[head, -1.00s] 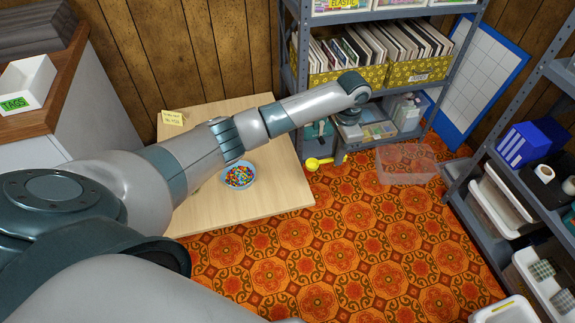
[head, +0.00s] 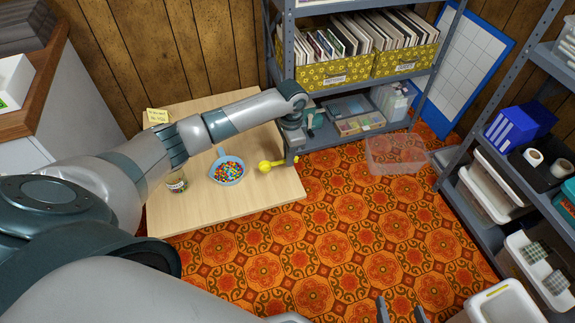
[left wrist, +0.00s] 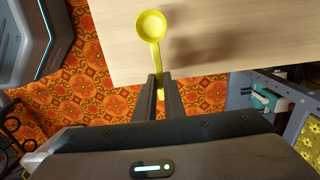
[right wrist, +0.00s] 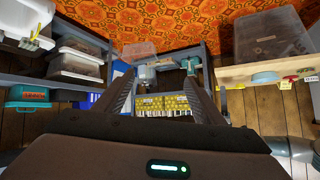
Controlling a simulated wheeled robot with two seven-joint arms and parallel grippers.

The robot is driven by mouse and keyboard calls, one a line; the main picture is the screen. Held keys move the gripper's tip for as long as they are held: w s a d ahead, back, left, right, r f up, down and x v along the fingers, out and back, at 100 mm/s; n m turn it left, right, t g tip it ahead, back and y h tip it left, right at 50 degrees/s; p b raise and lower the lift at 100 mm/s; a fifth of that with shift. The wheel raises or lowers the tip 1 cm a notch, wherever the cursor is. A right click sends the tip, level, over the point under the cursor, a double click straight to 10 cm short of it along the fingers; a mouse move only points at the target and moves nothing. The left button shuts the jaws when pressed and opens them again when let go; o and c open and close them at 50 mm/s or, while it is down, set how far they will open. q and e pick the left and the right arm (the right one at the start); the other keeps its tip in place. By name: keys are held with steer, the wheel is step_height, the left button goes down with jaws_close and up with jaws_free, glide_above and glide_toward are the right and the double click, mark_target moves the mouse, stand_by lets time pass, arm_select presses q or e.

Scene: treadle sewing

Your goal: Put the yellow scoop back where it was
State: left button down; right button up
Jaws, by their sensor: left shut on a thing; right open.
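The yellow scoop (head: 268,165) is over the right part of the light wooden table (head: 213,208) in the head view. My left gripper (head: 290,159) is shut on the scoop's handle. In the left wrist view the round yellow bowl of the scoop (left wrist: 151,25) is beyond the fingertips (left wrist: 160,84), over the tabletop. I cannot tell how far it is above the table. A blue bowl (head: 227,157) of multicoloured small pieces is left of the scoop. My right gripper (head: 402,311) is open and empty at the bottom of the head view, over the patterned carpet.
A jar (head: 177,182) stands left of the bowl, and a note card (head: 158,116) is at the table's back. A grey shelf (head: 365,81) stands behind the arm. A clear bin (head: 396,155) is on the carpet. Another shelf rack (head: 480,225) stands right.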

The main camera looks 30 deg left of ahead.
mark_target(288, 172)
arm_select(q)
steer(key=shift+s+a+f, duration=0.1)
steer(key=shift+a+f, duration=0.05)
arm_select(e)
steer(key=shift+w+r, duration=0.1)
arm_select(q)
steer(key=shift+f, duration=0.25)
step_height(288, 172, down, 3)
steer(key=shift+r+b, duration=0.15)
steer(key=shift+b, duration=0.3)
steer(key=shift+f, duration=0.4)
arm_select(e)
steer(key=w+r+t, duration=0.1)
steer(key=w+a+r+t, duration=0.1)
steer(key=r, duration=0.1)
steer(key=shift+a+y, duration=0.2)
steer(key=shift+y, duration=0.2)
arm_select(q)
steer(key=shift+f, duration=0.15)
steer(key=c, duration=1.8)
jaws_free()
steer(key=shift+c, duration=0.2)
arm_select(e)
steer(key=shift+d+f, duration=0.1)
